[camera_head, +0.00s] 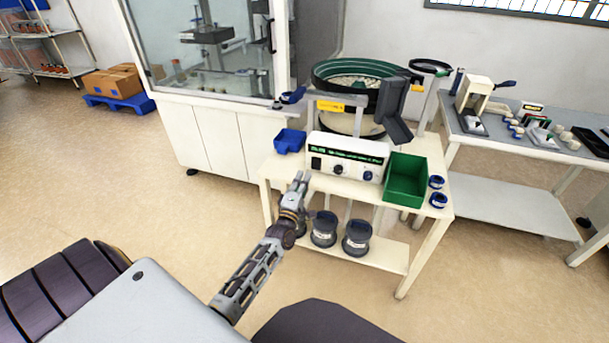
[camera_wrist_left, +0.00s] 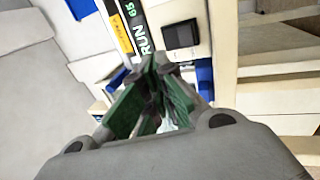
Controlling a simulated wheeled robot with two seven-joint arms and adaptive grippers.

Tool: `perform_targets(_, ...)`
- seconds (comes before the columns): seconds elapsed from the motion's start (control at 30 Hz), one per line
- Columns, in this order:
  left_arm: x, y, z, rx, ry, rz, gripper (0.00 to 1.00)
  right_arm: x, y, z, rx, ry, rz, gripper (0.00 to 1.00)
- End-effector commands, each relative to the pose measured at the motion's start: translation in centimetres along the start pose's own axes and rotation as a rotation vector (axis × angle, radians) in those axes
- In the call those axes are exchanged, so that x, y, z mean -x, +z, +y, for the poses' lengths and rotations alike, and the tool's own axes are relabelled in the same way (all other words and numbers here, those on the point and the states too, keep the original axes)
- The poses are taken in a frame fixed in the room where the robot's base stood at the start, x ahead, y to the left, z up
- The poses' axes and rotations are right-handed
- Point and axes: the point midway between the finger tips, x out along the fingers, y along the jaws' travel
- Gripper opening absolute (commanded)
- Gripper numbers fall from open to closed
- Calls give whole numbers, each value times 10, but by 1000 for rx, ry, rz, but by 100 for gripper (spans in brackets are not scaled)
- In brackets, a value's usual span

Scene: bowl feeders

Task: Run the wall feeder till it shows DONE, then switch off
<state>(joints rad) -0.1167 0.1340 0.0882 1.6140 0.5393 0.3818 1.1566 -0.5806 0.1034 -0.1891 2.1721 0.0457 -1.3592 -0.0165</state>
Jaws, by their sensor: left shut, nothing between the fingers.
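The bowl feeder with a dark green bowl (camera_head: 352,68) stands on a cream table. Its white control box (camera_head: 375,171) faces me, with a green-lit display (camera_head: 347,154), a knob (camera_head: 338,169) and a dark switch (camera_head: 316,163) at the left end. In the left wrist view the display (camera_wrist_left: 141,38) reads RUN and 65, and the switch (camera_wrist_left: 181,36) shows beside it. My left gripper (camera_head: 301,178) is shut and empty, just in front of the box's left end. Its fingers (camera_wrist_left: 152,75) are together, apart from the switch as far as I can tell. My right gripper is out of view.
A green bin (camera_head: 406,181) stands right of the box and a blue bin (camera_head: 289,140) left of it. Dark pots (camera_head: 324,228) sit on the lower shelf. A second table (camera_head: 500,140) with small parts stands at the right. The floor in front is clear.

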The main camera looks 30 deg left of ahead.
Motion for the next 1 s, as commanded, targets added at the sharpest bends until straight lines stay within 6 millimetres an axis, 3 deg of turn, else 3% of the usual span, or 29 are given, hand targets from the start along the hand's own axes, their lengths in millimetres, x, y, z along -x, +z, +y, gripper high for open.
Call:
perform_targets(0.6,53,0,18,2,0,0,0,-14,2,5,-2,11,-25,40)
perform_targets(1.0,62,0,20,1,1,0,0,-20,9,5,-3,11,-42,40)
